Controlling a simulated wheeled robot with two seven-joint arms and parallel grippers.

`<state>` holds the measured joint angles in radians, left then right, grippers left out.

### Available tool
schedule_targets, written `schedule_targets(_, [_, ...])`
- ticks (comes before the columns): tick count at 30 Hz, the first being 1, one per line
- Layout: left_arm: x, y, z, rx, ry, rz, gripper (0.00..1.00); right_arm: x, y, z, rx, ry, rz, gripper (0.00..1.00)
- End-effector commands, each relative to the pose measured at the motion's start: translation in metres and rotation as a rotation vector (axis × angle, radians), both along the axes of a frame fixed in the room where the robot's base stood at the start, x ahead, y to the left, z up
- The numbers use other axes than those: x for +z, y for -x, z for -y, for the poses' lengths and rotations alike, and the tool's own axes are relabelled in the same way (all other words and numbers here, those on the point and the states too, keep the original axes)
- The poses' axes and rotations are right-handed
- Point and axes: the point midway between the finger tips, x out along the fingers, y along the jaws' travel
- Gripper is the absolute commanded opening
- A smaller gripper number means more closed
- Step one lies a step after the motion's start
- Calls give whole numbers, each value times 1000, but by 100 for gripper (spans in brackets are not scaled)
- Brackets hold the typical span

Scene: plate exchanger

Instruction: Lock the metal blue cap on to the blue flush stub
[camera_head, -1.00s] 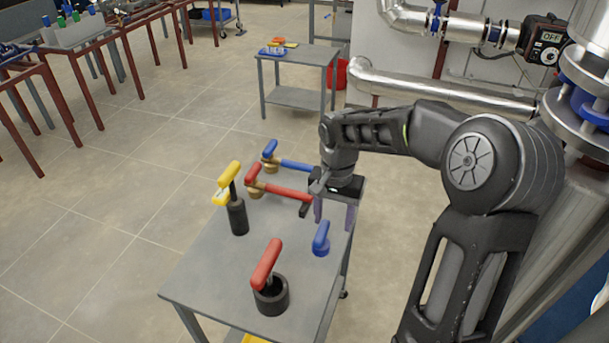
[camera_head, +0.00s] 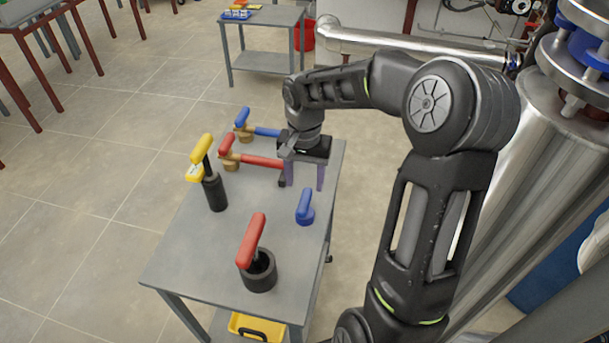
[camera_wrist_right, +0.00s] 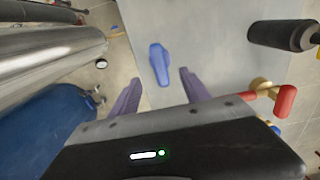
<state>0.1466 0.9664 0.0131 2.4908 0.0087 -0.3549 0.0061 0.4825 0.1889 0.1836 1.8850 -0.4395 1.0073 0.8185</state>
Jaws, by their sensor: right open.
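The blue cap (camera_head: 305,207) stands on the grey cart top at its right side. In the right wrist view the blue cap (camera_wrist_right: 159,64) lies ahead of the fingertips, roughly in line with the gap between them. My right gripper (camera_head: 304,180) points down over the cart, just behind the cap, apart from it. In the right wrist view the purple fingers of my right gripper (camera_wrist_right: 158,80) are spread and empty. The blue flush stub cannot be made out for sure in these views. My left gripper is not in view.
On the cart (camera_head: 185,255) stand a red-handled black tool (camera_head: 259,270), a yellow-handled black tool (camera_head: 214,190), a red-handled valve (camera_head: 229,158) and a blue-handled valve (camera_head: 243,130). Large metal piping (camera_head: 515,150) fills the right. A small table (camera_head: 262,62) stands behind.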

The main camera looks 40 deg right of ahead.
Motion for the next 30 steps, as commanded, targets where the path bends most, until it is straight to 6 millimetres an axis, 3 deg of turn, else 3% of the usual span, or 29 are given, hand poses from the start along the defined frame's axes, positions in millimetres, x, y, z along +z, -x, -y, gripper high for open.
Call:
schedule_targets(1, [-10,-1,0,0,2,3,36,-13,0,0,0,-1,-1,55])
schedule_targets(6, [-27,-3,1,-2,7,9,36,-40,0,0,0,-1,-1,55])
schedule_targets(12, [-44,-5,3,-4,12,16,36,-63,0,0,0,0,0,55])
schedule_targets(27, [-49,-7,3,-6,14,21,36,-72,0,0,0,0,0,55])
schedule_targets(30, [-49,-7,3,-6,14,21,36,-72,0,0,0,0,0,47])
